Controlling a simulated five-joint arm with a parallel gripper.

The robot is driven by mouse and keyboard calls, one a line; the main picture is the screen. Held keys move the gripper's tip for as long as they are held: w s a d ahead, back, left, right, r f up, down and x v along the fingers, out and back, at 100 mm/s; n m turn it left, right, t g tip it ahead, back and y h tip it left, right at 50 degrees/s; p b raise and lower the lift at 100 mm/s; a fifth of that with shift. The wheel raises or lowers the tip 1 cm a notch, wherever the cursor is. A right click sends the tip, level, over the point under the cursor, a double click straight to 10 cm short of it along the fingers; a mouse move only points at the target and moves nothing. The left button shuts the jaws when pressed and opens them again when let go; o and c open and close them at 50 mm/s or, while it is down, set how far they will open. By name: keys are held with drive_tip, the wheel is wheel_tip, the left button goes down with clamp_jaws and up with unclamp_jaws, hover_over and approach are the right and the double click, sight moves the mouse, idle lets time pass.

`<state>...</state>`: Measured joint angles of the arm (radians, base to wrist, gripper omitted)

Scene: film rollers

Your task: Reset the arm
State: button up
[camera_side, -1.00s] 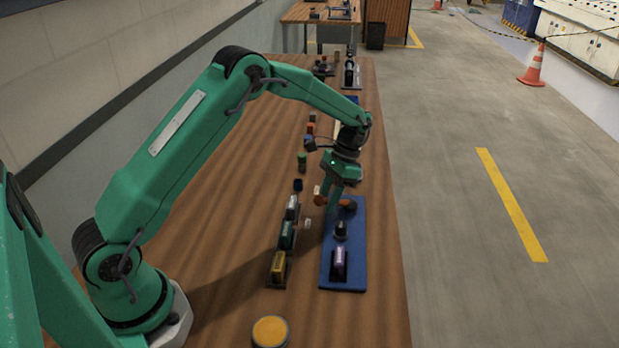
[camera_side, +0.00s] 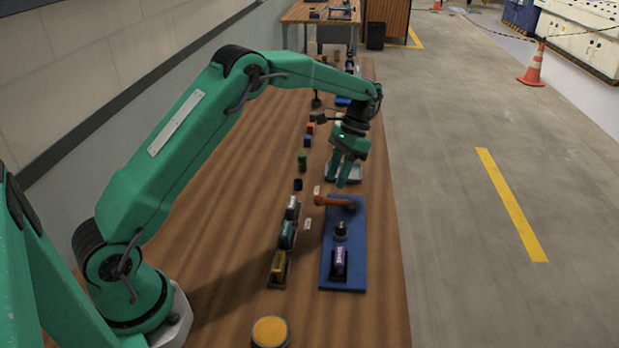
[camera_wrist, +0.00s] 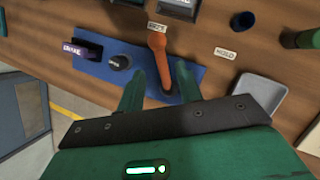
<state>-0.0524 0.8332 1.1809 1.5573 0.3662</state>
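My gripper (camera_side: 342,176) hangs above the far end of the blue panel (camera_side: 348,272) in the side view. Its two fingers are apart with nothing between them. The panel carries an orange lever (camera_side: 333,201), a black knob (camera_side: 340,231) and a purple block (camera_side: 339,262). The lever points left, its handle past the panel's edge.
A rack of yellow, teal and white blocks (camera_side: 285,236) stands left of the panel. A round yellow button (camera_side: 270,331) is at the near edge. A grey tray (camera_wrist: 259,101) and a "HOLD" label (camera_wrist: 225,53) lie beside the panel. Several small coloured items stand farther back.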

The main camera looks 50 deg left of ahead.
drive_tip(key=s+d+r+n+t, duration=0.2)
drive_tip(key=s+r+t, duration=0.3)
drive_tip(key=s+r, duration=0.8)
drive_tip(key=s+r+n+t, duration=0.1)
drive_tip(key=s+t, duration=0.4)
drive_tip(key=s, duration=1)
drive_tip(key=shift+d+r+n+t, duration=0.3)
drive_tip(key=shift+d+r, duration=0.05)
drive_tip(key=shift+r, duration=0.35)
